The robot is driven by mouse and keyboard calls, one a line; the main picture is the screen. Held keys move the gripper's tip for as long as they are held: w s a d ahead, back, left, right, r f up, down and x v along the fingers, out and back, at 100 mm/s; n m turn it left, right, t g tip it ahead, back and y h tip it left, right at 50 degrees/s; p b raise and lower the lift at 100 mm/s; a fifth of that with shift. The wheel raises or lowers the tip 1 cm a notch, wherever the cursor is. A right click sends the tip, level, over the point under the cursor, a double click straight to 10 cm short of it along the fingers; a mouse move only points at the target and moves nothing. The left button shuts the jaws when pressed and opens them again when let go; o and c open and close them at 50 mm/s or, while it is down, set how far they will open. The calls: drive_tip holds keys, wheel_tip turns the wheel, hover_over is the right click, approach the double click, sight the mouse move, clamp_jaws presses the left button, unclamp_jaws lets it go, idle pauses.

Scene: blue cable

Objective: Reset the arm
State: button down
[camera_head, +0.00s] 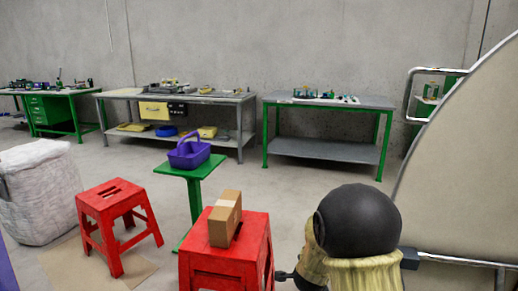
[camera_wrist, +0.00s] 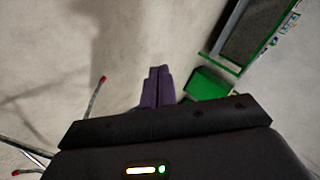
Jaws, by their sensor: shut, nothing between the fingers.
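My gripper (camera_wrist: 158,72) shows in the wrist view as two purple fingers pressed together, with nothing held between them. It points over bare grey floor, beside a small green surface at its right. In the head view I cannot make out my gripper. No blue cable can be told apart in either view.
In the head view, a cardboard box (camera_head: 225,219) rests on a red stool (camera_head: 225,262). Another red stool (camera_head: 118,222) stands left. A purple basket (camera_head: 189,152) sits on a green stand (camera_head: 190,169). Workbenches (camera_head: 325,152) line the wall. A white sack (camera_head: 38,190) stands left.

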drive_tip(key=s+a+r+n+g+y, duration=0.1)
drive_tip(key=s+r+n+g+y, duration=0.15)
drive_tip(key=s+n, duration=0.75)
drive_tip(key=s+r+n+g+y, duration=0.15)
drive_tip(key=s+n+g, duration=0.3)
drive_tip(key=s, duration=0.85)
wheel_tip(320, 180, up, 38)
drive_tip(key=n+p, duration=0.1)
drive_tip(key=p, duration=3.7)
drive_tip(key=shift+s+r+t+h+p, duration=0.15)
drive_tip(key=shift+s+t+h+p, duration=0.15)
drive_tip(key=shift+s+h+p, duration=0.15)
